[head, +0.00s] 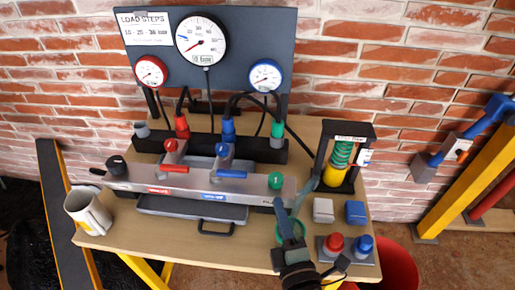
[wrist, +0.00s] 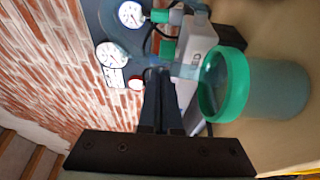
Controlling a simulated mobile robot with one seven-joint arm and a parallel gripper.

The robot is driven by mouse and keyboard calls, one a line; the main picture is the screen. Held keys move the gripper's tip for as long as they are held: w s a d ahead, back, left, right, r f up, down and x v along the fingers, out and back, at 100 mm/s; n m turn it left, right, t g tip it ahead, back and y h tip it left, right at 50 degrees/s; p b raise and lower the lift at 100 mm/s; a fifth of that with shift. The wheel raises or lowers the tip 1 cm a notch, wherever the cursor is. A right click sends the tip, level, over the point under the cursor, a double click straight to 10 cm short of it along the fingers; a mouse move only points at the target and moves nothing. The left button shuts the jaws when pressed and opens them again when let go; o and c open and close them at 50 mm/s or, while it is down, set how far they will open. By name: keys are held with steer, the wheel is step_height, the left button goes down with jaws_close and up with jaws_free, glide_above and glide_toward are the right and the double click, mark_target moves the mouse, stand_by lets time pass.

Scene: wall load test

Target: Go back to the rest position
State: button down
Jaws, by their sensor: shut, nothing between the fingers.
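My gripper (head: 281,204) is at the front right of the workbench (head: 190,248) in the head view, its fingers together and empty. In the wrist view the dark fingers of my gripper (wrist: 157,75) also lie side by side, pointing toward the gauge board. A green-rimmed container (head: 302,228) stands close beside my gripper, partly hidden behind it. The container (wrist: 265,88) shows large to the right of the fingers in the wrist view. I cannot tell whether the gripper touches it.
A grey valve manifold (head: 245,184) with red and blue levers crosses the bench below the gauge board (head: 240,25). A white mug (head: 88,213) stands at the left edge. A spring tester (head: 341,155), small blocks (head: 323,210) and a button box (head: 347,255) are at the right.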

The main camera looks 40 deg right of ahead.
steer(key=shift+s+d, duration=0.4)
steer(key=shift+s, duration=0.4)
steer(key=w+a+r+m+t, duration=0.2)
steer(key=w+a+r+m, duration=0.2)
steer(key=r, duration=0.6)
steer(key=w+a+r+m+t+h, duration=0.1)
steer(key=w+a+r+m+t, duration=0.2)
steer(key=r, duration=0.7)
steer(key=w+a+r+m, duration=0.4)
steer(key=w+a+r, duration=0.1)
steer(key=r, duration=0.6)
steer(key=s+a+r+m+t+y, duration=0.1)
steer(key=s+a+r+t+y, duration=0.25)
steer(key=a+r, duration=0.55)
steer(key=s+a+r+m+t+y, duration=0.1)
steer(key=s+a+r+t+y, duration=0.35)
steer(key=r, duration=0.75)
step_height(320, 180, up, 14)
steer(key=a+g+y+p, duration=0.1)
steer(key=a+p, duration=0.1)
steer(key=p, duration=1)
steer(key=shift+s+f+n+p, duration=0.25)
steer(key=shift+s+n+p, duration=0.05)
steer(key=shift+p, duration=0.1)
